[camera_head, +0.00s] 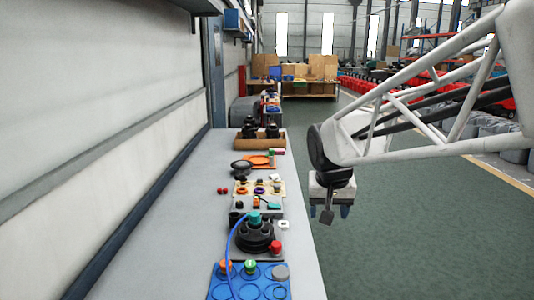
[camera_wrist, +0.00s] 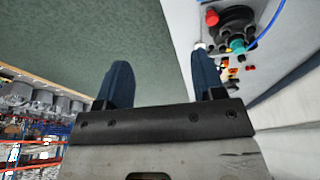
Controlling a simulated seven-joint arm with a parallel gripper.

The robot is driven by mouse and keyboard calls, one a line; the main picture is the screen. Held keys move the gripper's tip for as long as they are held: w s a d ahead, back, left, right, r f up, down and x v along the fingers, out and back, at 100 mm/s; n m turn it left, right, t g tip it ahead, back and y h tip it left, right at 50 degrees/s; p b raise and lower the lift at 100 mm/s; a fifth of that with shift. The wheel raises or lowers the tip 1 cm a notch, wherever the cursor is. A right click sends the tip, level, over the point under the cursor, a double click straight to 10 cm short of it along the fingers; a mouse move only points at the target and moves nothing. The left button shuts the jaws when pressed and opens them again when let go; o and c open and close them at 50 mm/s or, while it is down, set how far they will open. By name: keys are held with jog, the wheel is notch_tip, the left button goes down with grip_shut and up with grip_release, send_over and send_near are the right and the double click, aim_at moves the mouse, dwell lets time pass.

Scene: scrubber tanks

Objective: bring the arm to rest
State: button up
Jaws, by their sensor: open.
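My gripper (camera_head: 329,212) hangs from my white lattice arm, to the right of the long grey bench (camera_head: 150,240) and over the green floor. In the wrist view, my gripper (camera_wrist: 162,82) shows two dark blue fingers wide apart with nothing between them. The fingers point over bare floor, with the right finger near the bench edge in that picture. My gripper touches nothing that I can see.
On the bench stand a black round tank part (camera_head: 257,238) with a teal cap and blue hose, a blue tray (camera_head: 221,290) with round slots, and a brown box (camera_head: 236,143) of black parts. A pale wall (camera_head: 100,90) runs along the left. Green floor (camera_head: 420,240) lies open at right.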

jog(key=s+d+f, duration=0.2)
jog(key=s+f, duration=0.1)
jog(key=s, duration=0.8)
jog(key=s+d+f+n, duration=0.1)
jog(key=s+d+f, duration=0.1)
jog(key=s, duration=1)
jog(key=shift+s+d+f, duration=0.15)
jog(key=shift+s+f, duration=0.15)
jog(key=shift+f, duration=0.1)
